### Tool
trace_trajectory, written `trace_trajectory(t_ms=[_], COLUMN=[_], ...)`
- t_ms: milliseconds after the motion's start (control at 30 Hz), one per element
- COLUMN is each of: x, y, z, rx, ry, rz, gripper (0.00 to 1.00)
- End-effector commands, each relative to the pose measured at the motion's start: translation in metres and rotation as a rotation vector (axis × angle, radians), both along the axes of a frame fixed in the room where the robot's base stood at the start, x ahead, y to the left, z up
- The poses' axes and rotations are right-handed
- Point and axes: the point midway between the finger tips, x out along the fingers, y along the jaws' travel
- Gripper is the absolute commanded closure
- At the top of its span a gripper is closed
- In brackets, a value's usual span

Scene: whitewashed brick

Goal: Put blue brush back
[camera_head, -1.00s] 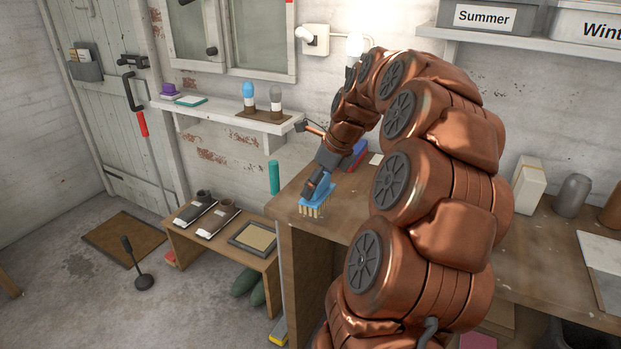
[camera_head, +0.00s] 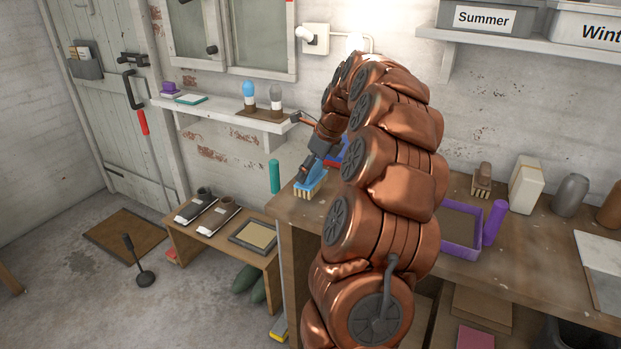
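The blue brush (camera_head: 314,183) has a blue top and pale bristles pointing down. It is at the left end of the wooden workbench. My gripper (camera_head: 306,174) is at the top of the brush, with its dark fingers against the blue part, and seems closed on it. The fingertips are small and partly hidden. I cannot tell whether the bristles touch the bench top or hang just above it. A blue and red object (camera_head: 334,158) lies behind the gripper, partly hidden by my arm.
On the workbench (camera_head: 520,246), right of my arm, are a purple tray (camera_head: 462,250), a purple cylinder (camera_head: 494,221), a brown brush-like block (camera_head: 482,180), a white box (camera_head: 526,184) and a grey jar (camera_head: 571,195). A teal cylinder (camera_head: 274,177) stands left. A low bench (camera_head: 256,259) holds shoes and a frame.

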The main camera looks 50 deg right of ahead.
Motion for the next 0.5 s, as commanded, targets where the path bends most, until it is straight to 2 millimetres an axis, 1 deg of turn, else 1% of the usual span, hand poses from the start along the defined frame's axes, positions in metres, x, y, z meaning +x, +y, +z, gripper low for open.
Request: trace_trajectory(t_ms=[300, 500], x=[-0.001, -0.001], y=[0.001, 0.000], z=[-0.029, -0.031], rx=[0.002, 0.000], ry=[0.000, -0.002], rz=[0.000, 0.000], gripper=[0.42, 0.42])
